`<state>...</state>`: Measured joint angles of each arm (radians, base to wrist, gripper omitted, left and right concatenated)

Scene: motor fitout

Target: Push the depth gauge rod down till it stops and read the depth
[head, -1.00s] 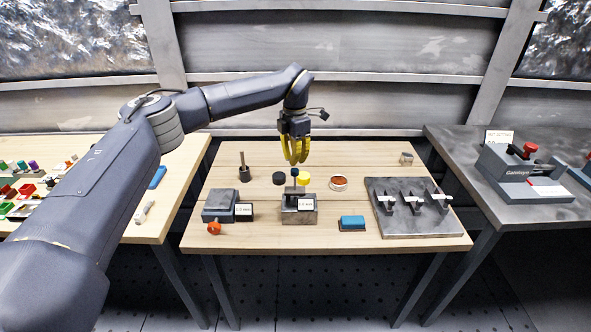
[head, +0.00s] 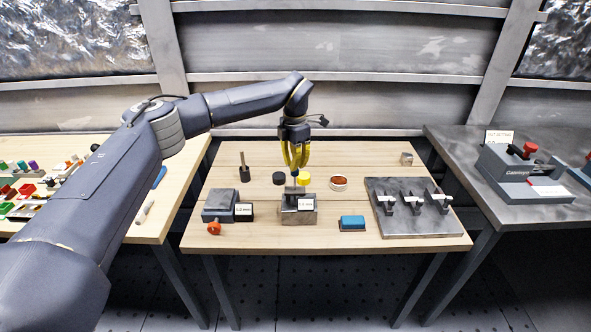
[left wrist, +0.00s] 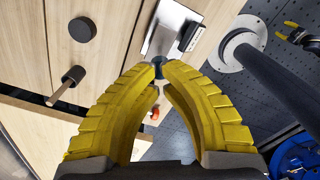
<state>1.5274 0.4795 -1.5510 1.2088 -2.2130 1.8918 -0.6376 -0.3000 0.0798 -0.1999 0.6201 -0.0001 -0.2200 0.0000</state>
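The display's text is too small to read surely. My left gripper (head: 295,167) points down directly above the block. In the left wrist view its yellow fingers (left wrist: 158,78) come together at the tips, with the knob just beyond them. The knob and rod are mostly hidden by the fingers in the head view. Part of my right gripper (left wrist: 288,33) shows at the left wrist view's top right edge, too small to judge.
Close by are a black disc (head: 279,178), a yellow disc (head: 304,178), a dark post (head: 243,171), a grey box with a display (head: 218,203) and a blue block (head: 352,222). A plate with clamps (head: 414,222) lies right.

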